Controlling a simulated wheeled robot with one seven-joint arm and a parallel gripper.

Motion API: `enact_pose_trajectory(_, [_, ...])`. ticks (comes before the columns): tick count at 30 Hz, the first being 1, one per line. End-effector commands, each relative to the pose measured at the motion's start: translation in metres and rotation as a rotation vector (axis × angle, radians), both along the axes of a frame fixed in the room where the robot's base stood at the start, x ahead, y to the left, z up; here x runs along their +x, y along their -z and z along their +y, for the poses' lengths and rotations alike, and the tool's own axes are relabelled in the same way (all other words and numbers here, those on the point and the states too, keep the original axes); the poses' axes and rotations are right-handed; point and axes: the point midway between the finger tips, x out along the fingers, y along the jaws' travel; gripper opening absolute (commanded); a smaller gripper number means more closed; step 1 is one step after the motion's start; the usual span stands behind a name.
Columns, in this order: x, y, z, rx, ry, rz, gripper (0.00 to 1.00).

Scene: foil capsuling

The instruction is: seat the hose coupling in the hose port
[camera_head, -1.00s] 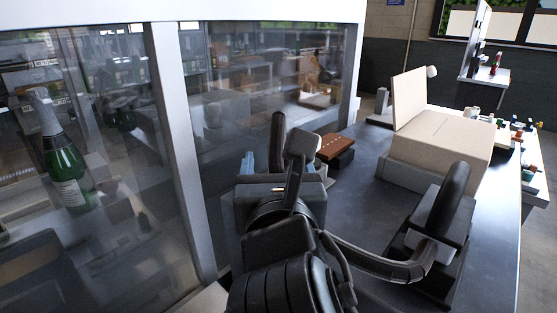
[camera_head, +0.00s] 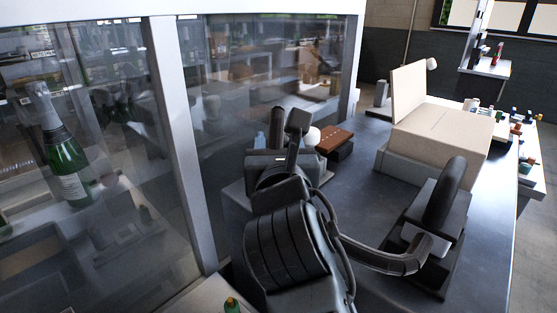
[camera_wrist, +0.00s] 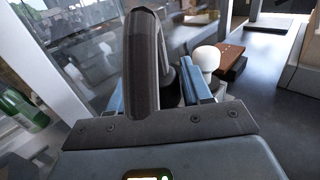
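My gripper (camera_head: 266,142) reaches over the bench beside the glass enclosure. In the wrist view its two blue fingers stand apart, with a dark part (camera_wrist: 172,88) between them, mostly hidden. A black rounded tube (camera_wrist: 143,60) rises in front of the fingers and hides much of the gap; in the head view it stands at the gripper (camera_head: 278,128). I cannot tell if the fingers press on the dark part. A thick black hose (camera_head: 385,262) curves from a black stand (camera_head: 425,222) on the right to behind my arm. I cannot identify the hose port for certain.
A white round knob (camera_head: 312,137) and a brown block with holes (camera_head: 335,139) lie just beyond my gripper. A cardboard box (camera_head: 440,135) stands at the right. Glass panels with a metal post (camera_head: 178,140) bound the left; a green bottle (camera_head: 66,165) is behind them. Bare bench lies mid-right.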

Motion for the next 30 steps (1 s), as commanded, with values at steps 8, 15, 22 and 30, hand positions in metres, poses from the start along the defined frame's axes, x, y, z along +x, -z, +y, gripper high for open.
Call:
enact_pose_trajectory(8, [0.000, 0.000, 0.000, 0.000, 0.000, 0.000, 0.22])
enact_pose_trajectory(15, [0.000, -0.001, 0.000, 0.000, 0.000, -0.001, 0.08])
enact_pose_trajectory(22, [0.000, -0.009, 0.000, 0.003, 0.000, -0.005, 0.08])
enact_pose_trajectory(30, [0.000, -0.058, -0.001, 0.003, 0.002, -0.007, 0.08])
